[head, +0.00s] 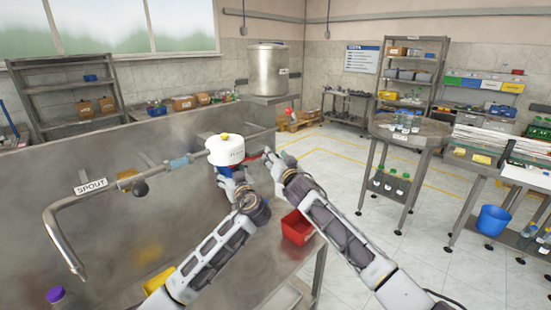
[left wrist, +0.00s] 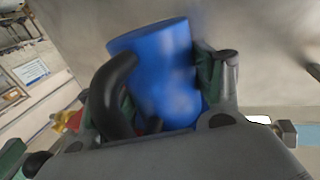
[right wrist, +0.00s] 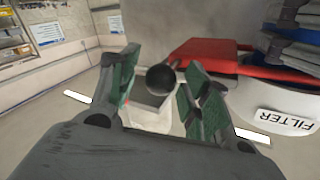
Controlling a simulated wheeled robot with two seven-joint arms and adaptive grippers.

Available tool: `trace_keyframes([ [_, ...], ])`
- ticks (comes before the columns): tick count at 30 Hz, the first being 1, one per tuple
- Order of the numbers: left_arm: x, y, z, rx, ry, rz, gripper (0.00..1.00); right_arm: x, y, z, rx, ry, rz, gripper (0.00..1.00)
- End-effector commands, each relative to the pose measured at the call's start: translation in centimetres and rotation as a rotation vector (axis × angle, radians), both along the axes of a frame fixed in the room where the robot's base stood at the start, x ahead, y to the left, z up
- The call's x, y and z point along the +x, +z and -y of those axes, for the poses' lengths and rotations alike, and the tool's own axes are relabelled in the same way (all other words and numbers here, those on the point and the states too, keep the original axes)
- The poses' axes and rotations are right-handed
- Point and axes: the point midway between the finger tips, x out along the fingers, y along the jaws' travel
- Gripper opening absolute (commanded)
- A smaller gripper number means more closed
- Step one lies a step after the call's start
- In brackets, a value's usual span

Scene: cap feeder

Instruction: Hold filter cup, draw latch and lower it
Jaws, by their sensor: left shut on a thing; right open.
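The white filter housing (head: 226,150) with a yellow knob on top sits on the pipe over the steel bench. The blue filter cup (left wrist: 165,65) is below it, with my left gripper (head: 230,182) shut on it, one finger on each side; a dark curved piece covers part of its left side. The red latch (right wrist: 215,55) shows in the right wrist view, ending in a black ball knob (right wrist: 160,80). My right gripper (right wrist: 160,95) is open, with the ball between or just beyond its fingertips; contact is not clear. The FILTER label (right wrist: 292,118) is at right.
A bent spout pipe (head: 60,235) runs along the bench's left side, with a purple-capped bottle (head: 57,296) below. A red bin (head: 297,228) stands beneath my right arm. A steel tank (head: 268,70) is behind.

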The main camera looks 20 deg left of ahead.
Motion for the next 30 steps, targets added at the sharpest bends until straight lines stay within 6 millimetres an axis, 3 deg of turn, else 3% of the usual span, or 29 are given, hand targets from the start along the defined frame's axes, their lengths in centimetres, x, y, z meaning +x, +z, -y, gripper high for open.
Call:
trace_keyframes([
  [13,0.0,-0.16,0.03,-0.002,0.0,-0.003,0.39,0.21,-0.05,-0.15,-0.001,-0.001,-0.001,0.48],
  [24,0.0,-0.15,0.01,-0.002,0.0,-0.003,0.39,0.24,-0.07,-0.1,-0.001,-0.002,-0.001,0.0],
  [30,-0.01,-0.15,0.01,-0.002,0.0,-0.002,0.39,0.3,-0.11,-0.05,-0.001,-0.002,-0.002,0.0],
])
